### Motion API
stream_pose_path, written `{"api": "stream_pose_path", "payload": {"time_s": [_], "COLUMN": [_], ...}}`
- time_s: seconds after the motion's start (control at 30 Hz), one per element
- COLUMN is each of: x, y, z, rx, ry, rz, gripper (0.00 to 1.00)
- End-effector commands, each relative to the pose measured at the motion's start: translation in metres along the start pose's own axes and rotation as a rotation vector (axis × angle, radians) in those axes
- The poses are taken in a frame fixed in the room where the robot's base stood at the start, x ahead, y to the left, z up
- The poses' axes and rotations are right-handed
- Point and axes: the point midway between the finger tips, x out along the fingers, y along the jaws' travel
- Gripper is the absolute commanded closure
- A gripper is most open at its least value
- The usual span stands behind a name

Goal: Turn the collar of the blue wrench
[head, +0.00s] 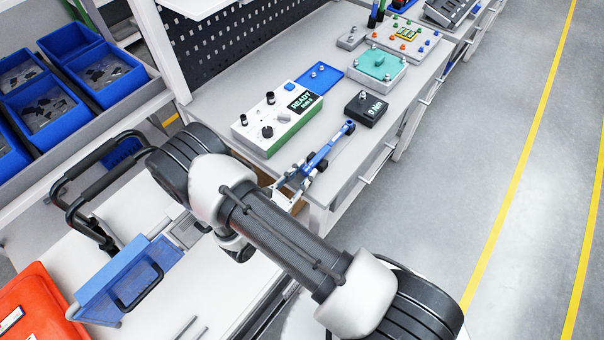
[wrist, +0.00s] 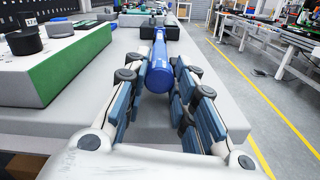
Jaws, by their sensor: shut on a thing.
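My gripper (head: 298,177) is at the wrench's near end. In the wrist view my gripper's (wrist: 157,82) blue-padded fingers stand on both sides of this end, shut on it. The collar cannot be told apart from the handle, and the fingers partly cover the near end.
A white and green box (head: 278,119) with a READY display stands left of the wrench. A black box (head: 366,109) reading 0 Nm stands beyond it. A blue mat (head: 319,76) and a teal-topped fixture (head: 379,66) lie farther back. The aisle floor (head: 480,150) at right is clear.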

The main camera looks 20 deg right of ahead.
Motion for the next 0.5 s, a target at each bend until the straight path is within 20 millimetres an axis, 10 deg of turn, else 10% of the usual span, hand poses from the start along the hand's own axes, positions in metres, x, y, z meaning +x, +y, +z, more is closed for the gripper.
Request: {"api": "stream_pose_path", "payload": {"time_s": [0.5], "x": [0.0000], "y": [0.0006], "z": [-0.0003], "rx": [-0.225], "ry": [0.000], "rz": [0.000], "gripper": [0.99]}}
